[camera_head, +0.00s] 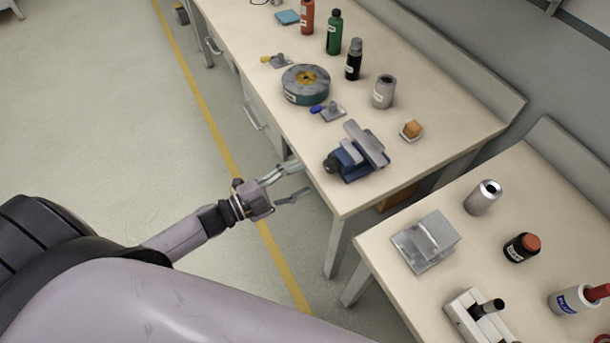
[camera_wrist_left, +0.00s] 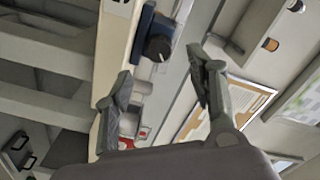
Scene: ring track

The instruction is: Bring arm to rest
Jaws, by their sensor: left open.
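My left gripper (camera_head: 287,184) is open and empty in the head view. It hangs over the floor just left of the long workbench (camera_head: 362,199), near its front corner. Its two fingers also show spread apart in the left wrist view (camera_wrist_left: 165,90), with nothing between them. A blue vise (camera_head: 352,160) with grey metal on it stands on the bench to the right of the gripper, apart from it. My right gripper is not in view.
The long bench holds a grey-green round device (camera_head: 305,85), several bottles and a small orange block (camera_head: 413,129). A second table (camera_head: 385,240) at the lower right holds a metal block (camera_head: 427,241) and several containers. Floor (camera_head: 95,110) to the left is clear.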

